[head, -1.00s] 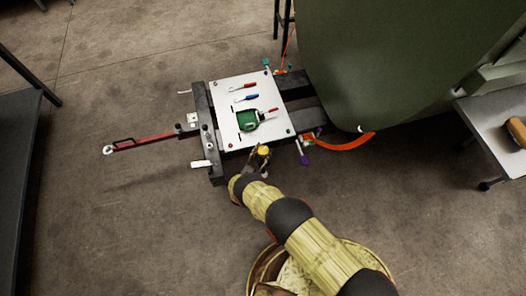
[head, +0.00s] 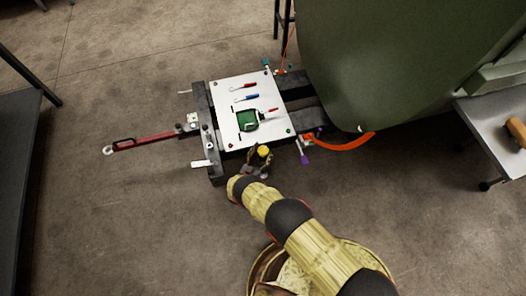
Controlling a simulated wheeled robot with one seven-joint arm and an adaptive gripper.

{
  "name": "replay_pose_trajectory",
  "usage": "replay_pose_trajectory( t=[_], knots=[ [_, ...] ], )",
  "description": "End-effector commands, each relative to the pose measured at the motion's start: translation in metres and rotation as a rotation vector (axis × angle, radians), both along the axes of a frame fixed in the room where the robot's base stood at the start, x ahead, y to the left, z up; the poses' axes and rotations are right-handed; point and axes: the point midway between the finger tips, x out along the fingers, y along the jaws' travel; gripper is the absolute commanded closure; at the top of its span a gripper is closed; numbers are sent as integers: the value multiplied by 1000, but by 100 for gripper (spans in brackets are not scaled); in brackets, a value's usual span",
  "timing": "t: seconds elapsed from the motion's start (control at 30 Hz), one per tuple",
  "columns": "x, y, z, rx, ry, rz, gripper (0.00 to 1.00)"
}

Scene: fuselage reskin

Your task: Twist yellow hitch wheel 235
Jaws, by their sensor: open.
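The yellow hitch wheel (head: 264,152) shows as a small yellow round knob at the near edge of the trolley, below the white panel. My gripper (head: 259,162) is at the wheel, at the end of my tan and black arm. It is open, with dark fingers close around or beside the yellow wheel. At this size I cannot tell whether the fingers touch it.
A white panel (head: 225,99) on the trolley carries a green device (head: 247,121) and several tools. A red tow bar (head: 150,139) sticks out left. A purple-ended handle (head: 304,159) and orange hose (head: 345,143) lie right. A green fuselage skin (head: 390,60) rises behind.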

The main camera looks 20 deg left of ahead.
Motion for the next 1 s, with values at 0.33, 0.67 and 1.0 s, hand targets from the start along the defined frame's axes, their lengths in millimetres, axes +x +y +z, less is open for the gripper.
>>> replay_pose_trajectory(
  t=[0.33, 0.67, 1.0],
  knots=[
    [-4, 1, 0, 0, 0, 1, 39],
    [-58, 14, 0, -1, 0, 5, 39],
    [-110, 25, 0, 0, 0, 2, 39]
  ],
)
